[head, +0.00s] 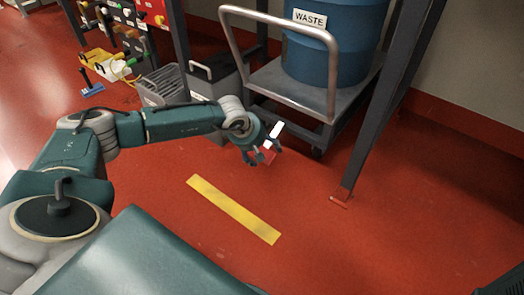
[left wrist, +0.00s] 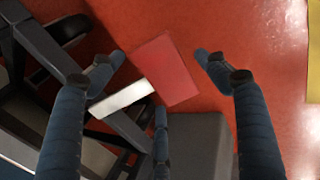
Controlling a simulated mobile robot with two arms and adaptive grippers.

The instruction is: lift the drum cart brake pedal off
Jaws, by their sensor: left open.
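The brake pedal has a red plate (head: 267,153) and a pale bar. It is low beside the front of the drum cart (head: 290,88), which carries a blue drum (head: 335,50) labelled WASTE. In the left wrist view the red plate (left wrist: 168,72) lies between my fingers, with the pale bar (left wrist: 122,99) running down left toward the cart's dark frame. My left gripper (head: 263,156) is open around the pedal, fingers on either side and a third finger below in the wrist view (left wrist: 160,58). I cannot tell whether any finger touches it. My right gripper is not in view.
The cart's tubular handle (head: 262,85) rises just behind my left gripper. A dark grey bin (head: 212,75) and a grey crate (head: 163,86) stand to the left. A dark post (head: 375,120) meets the floor on the right. The red floor around the yellow stripe (head: 233,209) is clear.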

